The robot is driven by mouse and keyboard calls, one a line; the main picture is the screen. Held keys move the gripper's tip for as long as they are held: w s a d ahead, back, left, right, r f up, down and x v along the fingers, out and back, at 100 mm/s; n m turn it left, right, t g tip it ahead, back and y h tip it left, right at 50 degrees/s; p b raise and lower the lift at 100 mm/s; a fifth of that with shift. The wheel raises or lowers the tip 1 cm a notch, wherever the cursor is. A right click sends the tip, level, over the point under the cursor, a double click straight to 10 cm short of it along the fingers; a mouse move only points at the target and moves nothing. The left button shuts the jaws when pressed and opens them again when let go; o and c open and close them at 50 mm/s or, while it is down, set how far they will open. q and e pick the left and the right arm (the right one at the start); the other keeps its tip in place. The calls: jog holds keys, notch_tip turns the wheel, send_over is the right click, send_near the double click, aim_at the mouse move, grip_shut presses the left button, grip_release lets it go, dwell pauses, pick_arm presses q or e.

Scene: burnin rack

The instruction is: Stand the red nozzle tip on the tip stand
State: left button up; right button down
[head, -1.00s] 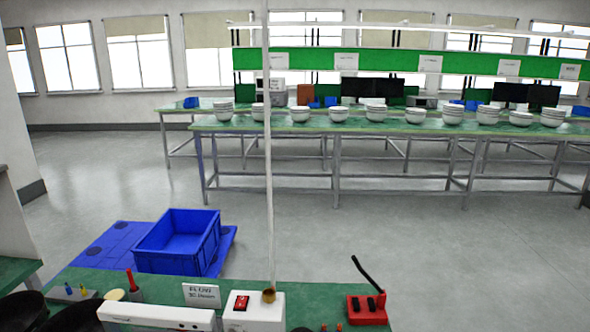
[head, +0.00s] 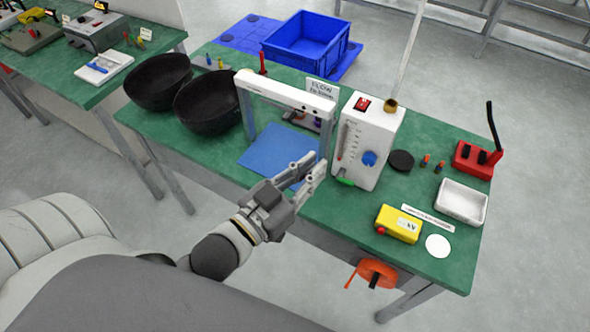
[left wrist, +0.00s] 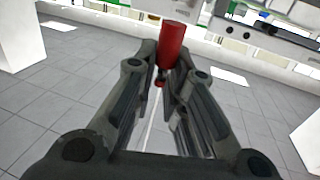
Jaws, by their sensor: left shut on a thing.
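My left gripper (head: 309,172) is above the front edge of the green workbench, in front of a white frame. In the left wrist view, its fingers (left wrist: 168,80) are shut on a red cylinder with a narrow dark end, which looks like the red nozzle tip (left wrist: 172,42). The tip cannot be made out in the head view. My right gripper is not in view.
The white frame (head: 290,92) stands over a blue mat (head: 268,152). A white flow-meter box (head: 365,140) stands right of the gripper. Black bowls (head: 208,103), a red upright piece (head: 263,62), a yellow box (head: 398,224) and a white tray (head: 461,203) are also there.

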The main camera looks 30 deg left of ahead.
pick_arm(q)
jog(key=w+d+r+m+g+h, duration=0.2)
jog(key=w+d+m+g+h, duration=0.1)
jog(key=d+m+g+h, duration=0.1)
jog(key=w+d+r+m+g+h, duration=0.1)
jog(key=w+d+m+g+h, duration=0.2)
jog(key=d+m+g+h, duration=0.2)
jog(key=shift+d+r+h, duration=0.35)
jog(key=shift+d+h, duration=0.65)
jog(key=shift+d, duration=0.75)
jog(key=shift+m+g, duration=0.4)
jog(key=shift+a, duration=0.1)
jog(key=shift+s+a+m+g+h, duration=0.15)
jog(key=shift+a+m+g+h, duration=0.25)
jog(key=shift+m+g, duration=0.5)
jog(key=shift+s+a+m+g+h, duration=0.25)
jog(key=shift+a+m+g, duration=0.25)
jog(key=shift+g, duration=0.75)
jog(key=shift+s+a+m+g+h, duration=0.1)
jog(key=shift+a+m+g+h, duration=0.3)
jog(key=shift+m+g, duration=0.5)
